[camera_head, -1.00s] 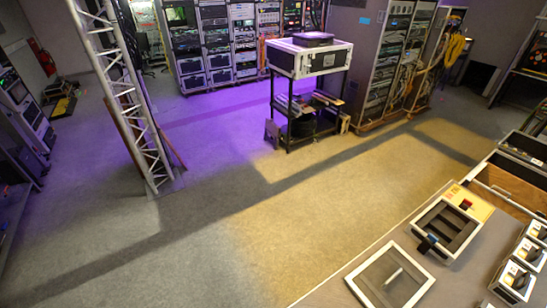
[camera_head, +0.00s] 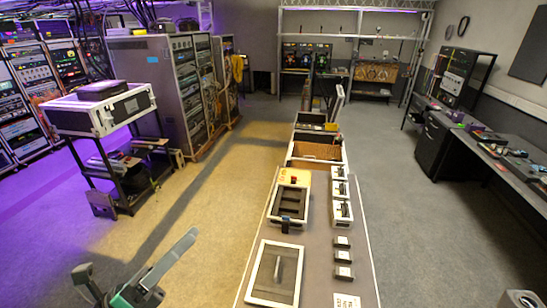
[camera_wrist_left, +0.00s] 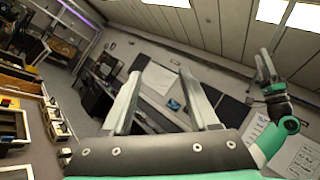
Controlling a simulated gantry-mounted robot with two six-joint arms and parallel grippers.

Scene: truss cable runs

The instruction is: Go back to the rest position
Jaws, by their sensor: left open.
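My left gripper (camera_head: 137,254) shows at the lower left of the head view, over the open floor left of the bench. Its fingers are spread apart, with nothing between them. In the left wrist view the same gripper (camera_wrist_left: 168,100) is open and empty, its two grey fingers pointing up toward the far wall and desk. Another arm with green parts and a dark gripper (camera_wrist_left: 265,68) shows at the right of that view. It looks like my right one, raised and holding nothing visible; its jaw opening is too small to tell.
A black cart (camera_head: 100,111) stands left. A desk (camera_head: 490,150) runs along the right wall. Floor is free on both sides of the bench.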

